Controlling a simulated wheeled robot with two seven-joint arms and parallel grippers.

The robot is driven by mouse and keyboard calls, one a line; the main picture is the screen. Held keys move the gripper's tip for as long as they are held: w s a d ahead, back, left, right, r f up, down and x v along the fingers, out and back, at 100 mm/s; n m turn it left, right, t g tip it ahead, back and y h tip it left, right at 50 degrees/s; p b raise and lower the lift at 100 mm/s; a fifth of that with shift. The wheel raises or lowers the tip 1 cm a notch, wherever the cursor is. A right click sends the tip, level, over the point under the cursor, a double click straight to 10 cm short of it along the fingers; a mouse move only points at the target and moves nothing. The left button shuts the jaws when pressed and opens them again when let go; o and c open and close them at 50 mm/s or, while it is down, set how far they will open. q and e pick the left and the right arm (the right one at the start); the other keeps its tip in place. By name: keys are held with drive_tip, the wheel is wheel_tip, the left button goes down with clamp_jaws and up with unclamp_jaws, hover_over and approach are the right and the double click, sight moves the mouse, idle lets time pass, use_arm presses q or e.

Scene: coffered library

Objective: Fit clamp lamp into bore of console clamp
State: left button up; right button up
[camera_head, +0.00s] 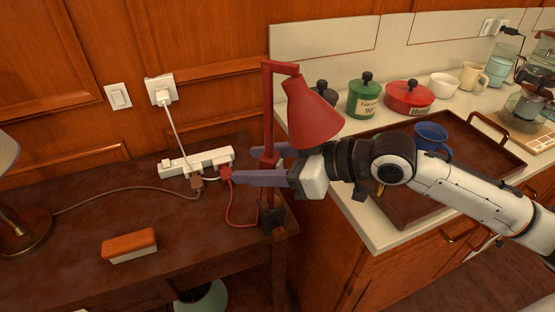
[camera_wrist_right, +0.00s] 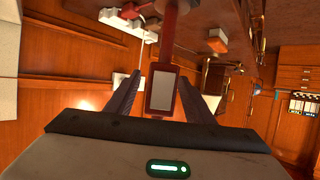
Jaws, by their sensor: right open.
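The red clamp lamp (camera_head: 268,115) stands upright at the right end of the dark console table, its cone shade (camera_head: 313,112) hanging to the right. Its lower end meets a dark console clamp (camera_head: 272,216) at the table edge; how deep it sits in the bore I cannot tell. My right gripper (camera_head: 260,165) is open, its two fingers on either side of the lamp's post. In the right wrist view, a red block with a grey face on the lamp (camera_wrist_right: 162,90) lies between the open fingers. My left gripper is not in view.
A white power strip (camera_head: 197,162) with plugs and a red cord lies behind the post. An orange-topped block (camera_head: 130,245) is on the table. To the right, a brown tray (camera_head: 400,205) with a blue mug (camera_head: 431,135) rests on the counter, with canisters behind.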

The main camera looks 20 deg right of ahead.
sight(282, 164)
drive_tip(key=v, duration=0.8)
drive_tip(key=shift+f+b, duration=0.1)
drive_tip(key=shift+b, duration=0.3)
drive_tip(key=shift+v, duration=1.05)
drive_tip(key=shift+w, duration=0.1)
